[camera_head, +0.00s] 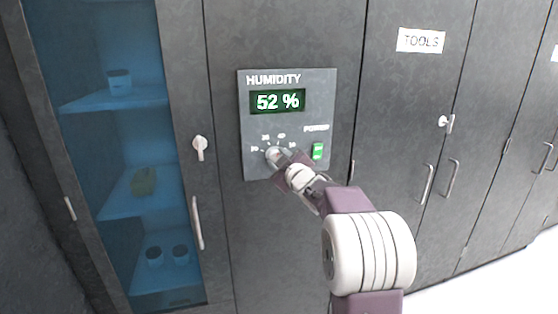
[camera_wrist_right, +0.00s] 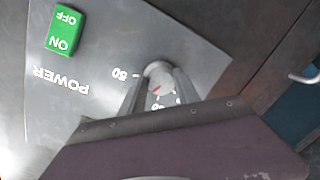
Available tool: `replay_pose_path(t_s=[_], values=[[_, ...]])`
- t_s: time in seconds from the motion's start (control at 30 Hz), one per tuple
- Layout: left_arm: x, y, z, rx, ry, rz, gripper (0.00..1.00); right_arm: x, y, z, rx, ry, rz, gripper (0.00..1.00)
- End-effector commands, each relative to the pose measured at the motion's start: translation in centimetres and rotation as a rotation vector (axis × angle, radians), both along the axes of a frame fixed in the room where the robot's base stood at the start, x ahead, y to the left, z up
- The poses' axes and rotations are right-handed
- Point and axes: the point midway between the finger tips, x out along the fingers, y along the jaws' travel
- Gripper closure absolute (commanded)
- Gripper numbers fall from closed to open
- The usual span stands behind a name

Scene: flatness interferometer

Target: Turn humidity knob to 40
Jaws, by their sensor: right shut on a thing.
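The humidity panel (camera_head: 252,125) is a grey plate on a dark cabinet front, with a green display (camera_head: 277,101) reading 52 %. The humidity knob (camera_head: 273,153) is a small pale dial at the panel's lower left, with numbers around it. My right gripper (camera_head: 279,156) reaches it from the lower right and is shut on it. In the right wrist view the knob (camera_wrist_right: 159,77) sits between the two fingers and shows a red mark. A 50 label shows beside it; other numbers are partly hidden by the gripper. My left gripper is not in view.
A green power switch (camera_head: 318,151) is on the panel right of the knob, close to my right gripper. A blue-lit glass cabinet (camera_head: 120,130) with a handle (camera_head: 197,222) stands at the left. A cabinet labelled TOOLS (camera_head: 421,40) is at the right.

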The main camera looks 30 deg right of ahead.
Motion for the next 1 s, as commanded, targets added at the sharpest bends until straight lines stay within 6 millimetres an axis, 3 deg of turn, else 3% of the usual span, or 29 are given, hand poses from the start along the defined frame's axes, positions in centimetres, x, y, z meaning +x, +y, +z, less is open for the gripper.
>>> replay_pose_path(t_s=[0.1,0.13,0.2,0.57,1.0], values=[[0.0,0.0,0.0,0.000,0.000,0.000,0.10,0.0,0.1,-0.1,0.001,0.003,0.002,1.00],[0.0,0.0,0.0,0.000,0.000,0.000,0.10,0.0,0.1,-0.1,0.001,0.003,0.002,0.59],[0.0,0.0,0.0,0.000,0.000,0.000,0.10,0.0,0.1,-0.1,0.001,0.003,0.002,0.41],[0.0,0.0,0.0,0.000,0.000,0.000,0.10,-0.3,0.0,0.0,0.001,0.000,0.000,0.41],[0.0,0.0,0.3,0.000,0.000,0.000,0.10,-8.0,1.3,0.6,0.001,0.001,-0.001,0.41]])
